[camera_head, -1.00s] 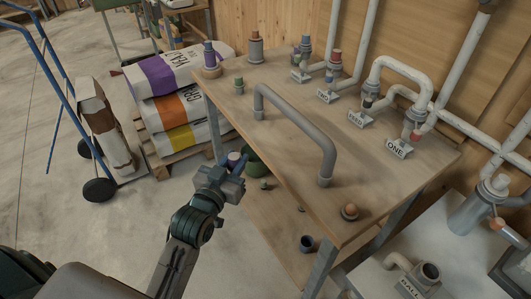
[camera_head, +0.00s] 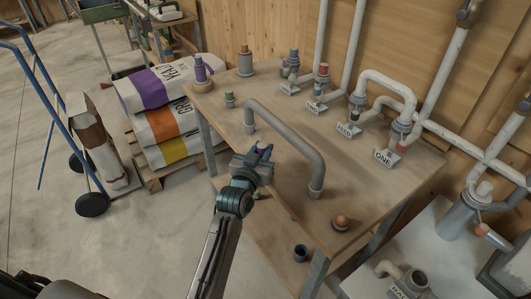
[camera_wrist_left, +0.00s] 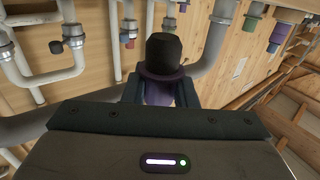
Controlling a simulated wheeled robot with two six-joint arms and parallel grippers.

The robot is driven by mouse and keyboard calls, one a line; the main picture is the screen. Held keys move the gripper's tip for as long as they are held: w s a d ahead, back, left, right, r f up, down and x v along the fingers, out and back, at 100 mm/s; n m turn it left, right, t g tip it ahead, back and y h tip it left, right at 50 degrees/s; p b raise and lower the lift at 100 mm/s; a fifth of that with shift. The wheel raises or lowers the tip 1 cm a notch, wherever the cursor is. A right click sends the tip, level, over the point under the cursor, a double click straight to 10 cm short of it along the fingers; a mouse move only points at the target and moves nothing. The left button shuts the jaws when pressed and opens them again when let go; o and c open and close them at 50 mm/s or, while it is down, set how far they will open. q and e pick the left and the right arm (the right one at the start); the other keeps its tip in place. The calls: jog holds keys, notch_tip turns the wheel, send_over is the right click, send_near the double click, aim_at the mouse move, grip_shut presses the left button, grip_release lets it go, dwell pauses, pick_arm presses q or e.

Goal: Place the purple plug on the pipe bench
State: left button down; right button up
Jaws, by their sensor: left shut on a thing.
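My left gripper (camera_head: 263,153) is shut on the purple plug (camera_wrist_left: 160,92), which has a dark cap and flange and a purple lower body in the left wrist view. In the head view only a small purple-blue bit of it shows between the fingers. The gripper is at the near left edge of the pipe bench (camera_head: 285,185), beside the grey arched pipe (camera_head: 283,130); how high it is above the top is hard to tell. My right gripper is not in view.
Several capped pipe ends with label plates such as ONE (camera_head: 386,157) line the back of the bench. A small green plug (camera_head: 229,99) and an orange-brown knob (camera_head: 341,222) stand on the top. Stacked sacks (camera_head: 165,110) and a blue hand truck (camera_head: 48,90) are left. Bare wood lies right of the arch.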

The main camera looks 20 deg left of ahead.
pick_arm(q)
jog(key=shift+w+d+f+p, duration=0.15)
jog(key=shift+w+f+p, duration=0.2)
jog(key=shift+w+f, duration=0.15)
jog(key=shift+w+d+f+p, duration=0.15)
jog(key=shift+w+f+p, duration=0.2)
jog(key=shift+f, duration=0.95)
jog(key=c, duration=1.2)
grip_release()
jog(key=shift+o, duration=0.2)
